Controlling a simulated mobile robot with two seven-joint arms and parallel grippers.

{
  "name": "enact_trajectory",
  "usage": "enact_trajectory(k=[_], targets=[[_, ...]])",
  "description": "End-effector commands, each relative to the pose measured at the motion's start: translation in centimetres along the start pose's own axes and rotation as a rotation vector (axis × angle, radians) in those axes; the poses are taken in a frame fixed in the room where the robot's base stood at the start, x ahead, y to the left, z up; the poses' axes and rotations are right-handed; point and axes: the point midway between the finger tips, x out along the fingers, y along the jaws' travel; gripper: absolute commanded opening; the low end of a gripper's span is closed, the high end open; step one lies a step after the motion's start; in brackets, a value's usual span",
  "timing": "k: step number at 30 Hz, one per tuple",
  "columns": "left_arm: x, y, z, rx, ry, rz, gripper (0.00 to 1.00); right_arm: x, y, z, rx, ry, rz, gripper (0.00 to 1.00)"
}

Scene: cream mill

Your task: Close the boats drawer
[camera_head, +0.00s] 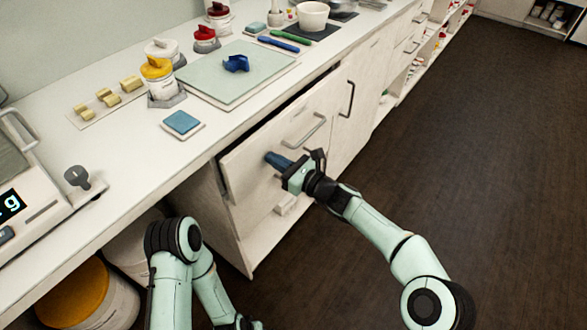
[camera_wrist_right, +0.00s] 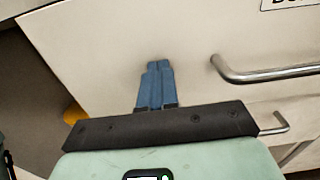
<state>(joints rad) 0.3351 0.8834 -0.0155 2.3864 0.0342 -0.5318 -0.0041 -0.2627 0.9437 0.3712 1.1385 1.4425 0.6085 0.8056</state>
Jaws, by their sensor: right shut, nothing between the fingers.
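The boats drawer (camera_head: 243,160) is the top drawer of the white cabinet under the counter. Its front stands out from the cabinet, with a dark gap along its upper edge. Its metal bar handle (camera_head: 304,130) is right of my right gripper (camera_head: 272,158). That gripper is shut and empty, with its blue fingertips at the drawer front. In the right wrist view the shut fingers (camera_wrist_right: 158,66) point at the pale front (camera_wrist_right: 110,40), left of the handle (camera_wrist_right: 262,74). I cannot tell if they touch. My left arm shows at the bottom, its gripper out of view.
A lower drawer handle (camera_head: 286,204) sits below. The counter (camera_head: 130,165) above holds a green mat (camera_head: 225,85), jars and a scale (camera_head: 25,185). A yellow-lidded tub (camera_head: 75,290) stands under the counter at left. The dark floor (camera_head: 490,170) at right is clear.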

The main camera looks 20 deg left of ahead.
Motion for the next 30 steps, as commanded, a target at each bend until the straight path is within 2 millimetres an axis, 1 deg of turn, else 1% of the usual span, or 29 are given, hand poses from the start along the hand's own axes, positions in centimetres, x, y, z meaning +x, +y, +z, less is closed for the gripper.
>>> enact_trajectory(k=[1,3,10,18,26,30], targets=[[0.2,-0.2,0.2,-0.002,-0.007,-0.003,0.43,0.8,0.2,-0.1,0.0,-0.001,0.001,0.0],[0.4,-0.3,0.4,-0.004,-0.015,-0.006,0.43,1.6,0.4,-0.1,0.0,0.0,0.001,0.0],[0.6,-0.7,0.9,-0.008,-0.03,-0.013,0.43,3.3,0.8,-0.1,0.0,0.001,0.0,0.0],[0.7,-0.8,1.0,-0.009,-0.034,-0.014,0.43,3.7,0.9,0.2,0.0,-0.002,-0.002,0.0],[0.7,-0.8,1.0,-0.009,-0.033,-0.014,0.43,3.8,1.0,0.4,0.0,-0.005,-0.002,0.0],[0.6,-0.7,0.9,-0.008,-0.03,-0.012,0.43,3.6,0.8,0.5,0.0,-0.006,-0.002,0.0]])
